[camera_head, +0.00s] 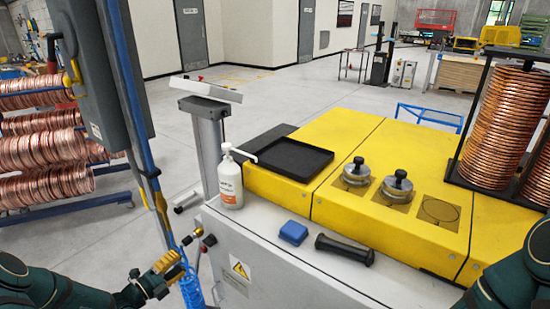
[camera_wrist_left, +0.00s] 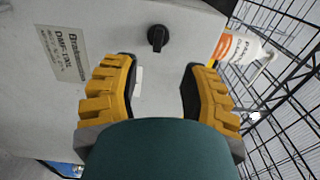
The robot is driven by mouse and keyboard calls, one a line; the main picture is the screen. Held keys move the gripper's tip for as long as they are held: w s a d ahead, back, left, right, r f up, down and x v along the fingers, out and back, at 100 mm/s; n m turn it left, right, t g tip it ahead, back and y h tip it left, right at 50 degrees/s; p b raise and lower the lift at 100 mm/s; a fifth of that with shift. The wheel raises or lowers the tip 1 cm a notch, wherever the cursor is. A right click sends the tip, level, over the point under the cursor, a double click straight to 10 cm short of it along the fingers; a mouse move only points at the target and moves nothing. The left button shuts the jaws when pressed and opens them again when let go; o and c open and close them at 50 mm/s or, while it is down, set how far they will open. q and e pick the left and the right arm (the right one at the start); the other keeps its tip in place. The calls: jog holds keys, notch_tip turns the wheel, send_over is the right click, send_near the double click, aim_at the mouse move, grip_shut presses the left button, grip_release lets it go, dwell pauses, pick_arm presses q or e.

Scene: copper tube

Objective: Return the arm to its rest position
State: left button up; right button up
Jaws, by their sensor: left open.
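My left gripper (camera_head: 172,266) is low at the left in the head view, in front of the grey-white cabinet (camera_head: 262,268) and near its left side. In the left wrist view my left gripper (camera_wrist_left: 160,82) has its two yellow fingers spread apart, with nothing held between them. Behind them is a grey panel with a black knob (camera_wrist_left: 157,38) and a label plate (camera_wrist_left: 62,53). My left arm comes in from the lower left corner. My right arm shows only as a dark green link at the lower right edge; its gripper is out of view.
On the cabinet top stand a white pump bottle (camera_head: 230,180), a blue block (camera_head: 293,232) and a black handle-shaped tool (camera_head: 345,249). The yellow bench (camera_head: 330,205) carries a black tray (camera_head: 292,162) and two metal weights. Copper coils (camera_head: 45,150) hang on a rack at left.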

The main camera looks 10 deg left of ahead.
pick_arm(q)
jog(key=s+d+f+m+g+h+b, duration=0.1)
jog(key=d+f+m+g+h, duration=0.2)
jog(key=d, duration=0.4)
jog(key=s+d+f+m+g+h, duration=0.1)
jog(key=d+f+m+g, duration=0.15)
jog(key=d+m, duration=0.4)
jog(key=s+d+f+n+g+y+b, duration=0.2)
jog(key=s+d+n, duration=0.4)
jog(key=n, duration=1.1)
jog(key=s+d+f+n+g+y+b, duration=0.3)
jog(key=s+d+f+n+g+y, duration=0.2)
jog(key=d+n, duration=0.8)
jog(key=s+f+n+g, duration=0.1)
jog(key=s+n+g, duration=0.1)
jog(key=n, duration=0.1)
jog(key=shift+s+d+f+n+b, duration=0.25)
jog(key=shift+f+n+b, duration=0.1)
jog(key=shift+a, duration=0.1)
